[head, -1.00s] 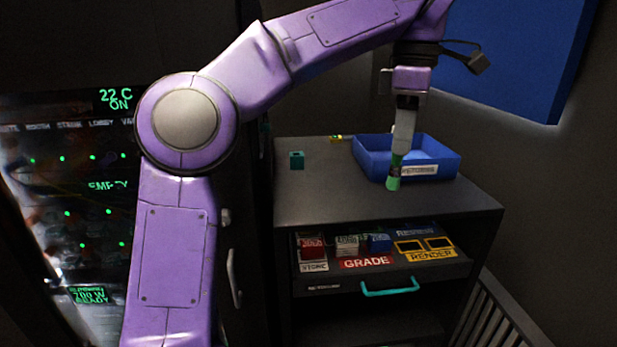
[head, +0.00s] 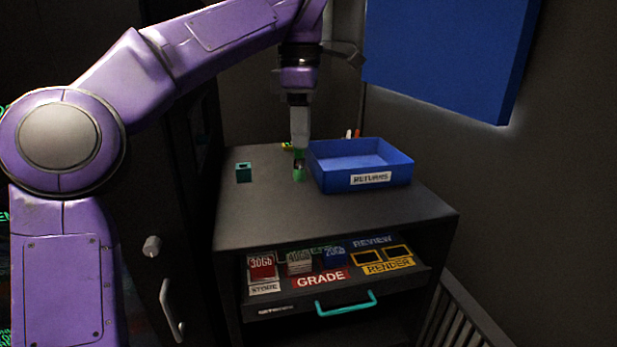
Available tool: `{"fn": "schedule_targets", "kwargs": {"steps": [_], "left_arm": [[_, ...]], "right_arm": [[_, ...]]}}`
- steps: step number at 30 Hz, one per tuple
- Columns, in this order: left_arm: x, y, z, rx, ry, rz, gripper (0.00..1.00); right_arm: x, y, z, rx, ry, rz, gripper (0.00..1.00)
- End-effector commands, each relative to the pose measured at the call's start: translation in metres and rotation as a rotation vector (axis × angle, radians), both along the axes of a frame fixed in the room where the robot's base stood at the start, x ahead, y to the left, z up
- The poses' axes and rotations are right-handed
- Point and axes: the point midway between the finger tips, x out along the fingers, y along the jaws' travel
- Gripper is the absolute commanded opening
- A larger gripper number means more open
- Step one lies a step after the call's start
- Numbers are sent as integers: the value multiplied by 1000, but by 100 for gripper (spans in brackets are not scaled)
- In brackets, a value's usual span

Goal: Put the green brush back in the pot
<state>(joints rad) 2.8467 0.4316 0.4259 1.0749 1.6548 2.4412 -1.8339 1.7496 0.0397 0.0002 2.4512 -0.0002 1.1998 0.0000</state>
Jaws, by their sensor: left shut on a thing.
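My left gripper (head: 299,142) points down over the dark cabinet top, just left of the blue tray. It is shut on the green brush (head: 299,174), whose green lower part shows below the fingers. I cannot tell whether the brush touches the cabinet top. Behind the blue tray, thin red and white tips (head: 352,134) stick up. Whatever holds them is hidden by the tray, so I cannot tell if it is the pot. My right gripper is not in view.
The blue tray (head: 371,180), labelled RETURNS, stands on the cabinet top (head: 270,215). A teal block (head: 243,173) is at the left, and a small yellow-green thing (head: 287,146) lies behind. Below, an open drawer (head: 303,305) holds labelled blocks. The front top is clear.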

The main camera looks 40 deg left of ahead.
Motion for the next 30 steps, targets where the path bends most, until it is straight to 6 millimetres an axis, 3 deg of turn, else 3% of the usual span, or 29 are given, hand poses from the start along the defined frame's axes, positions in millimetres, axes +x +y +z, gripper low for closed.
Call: {"fn": "schedule_targets", "kwargs": {"steps": [6, 15, 23, 27, 30], "left_arm": [[40, 38, -26, 1, 14, 7, 0], [72, 75, -73, 2, 12, 6, 0], [84, 88, -94, 2, 14, 5, 0], [84, 88, -123, 1, 12, 3, 0], [85, 88, -124, 2, 10, 4, 0]], "right_arm": [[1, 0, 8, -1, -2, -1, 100], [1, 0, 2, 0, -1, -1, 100], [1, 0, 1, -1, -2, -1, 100], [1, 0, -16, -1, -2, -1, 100], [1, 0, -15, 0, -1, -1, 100]]}}
